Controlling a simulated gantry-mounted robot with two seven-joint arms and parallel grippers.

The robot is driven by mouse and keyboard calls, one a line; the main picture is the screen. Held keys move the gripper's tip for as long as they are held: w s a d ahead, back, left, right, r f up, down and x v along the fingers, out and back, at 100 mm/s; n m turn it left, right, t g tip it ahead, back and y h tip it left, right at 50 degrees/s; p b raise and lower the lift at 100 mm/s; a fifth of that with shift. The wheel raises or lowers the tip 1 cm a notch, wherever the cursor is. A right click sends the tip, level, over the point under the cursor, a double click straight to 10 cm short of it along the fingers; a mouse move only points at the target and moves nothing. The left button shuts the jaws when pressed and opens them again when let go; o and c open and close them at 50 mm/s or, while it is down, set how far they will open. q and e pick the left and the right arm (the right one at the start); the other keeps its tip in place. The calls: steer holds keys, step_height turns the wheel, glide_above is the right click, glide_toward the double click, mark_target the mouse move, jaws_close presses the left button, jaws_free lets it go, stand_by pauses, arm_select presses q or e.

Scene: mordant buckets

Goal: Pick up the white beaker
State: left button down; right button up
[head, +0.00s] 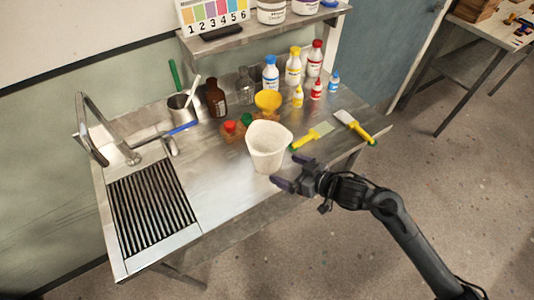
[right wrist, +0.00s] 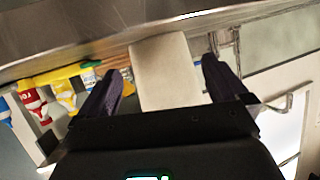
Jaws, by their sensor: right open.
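The white beaker (head: 268,148) stands upright on the metal bench, near its front edge. It has a wide mouth with a spout and looks empty. My right gripper (head: 289,172) is open just in front and to the right of the beaker, with its fingers pointing at it. In the right wrist view the beaker (right wrist: 164,72) shows between the two spread fingers of the gripper (right wrist: 158,78), beyond their tips or level with them; I cannot tell which. No contact is clear. My left gripper is not in view.
Yellow-handled scrapers (head: 313,136) lie right of the beaker. A yellow funnel (head: 267,101), a brown bottle (head: 215,99) and several coloured bottles stand behind. A sink grate (head: 152,205) and tap (head: 90,140) are at left. The bench between grate and beaker is clear.

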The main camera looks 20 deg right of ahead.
mark_target(273, 162)
steer(key=shift+b+x, duration=0.3)
steer(key=shift+x, duration=0.8)
steer(key=b+x, duration=0.1)
steer(key=x, duration=0.3)
steer(key=shift+w+r, duration=0.1)
steer(key=shift+r, duration=0.1)
steer(key=c, duration=1.2)
steer(key=shift+r, duration=0.15)
steer(key=shift+c, duration=0.2)
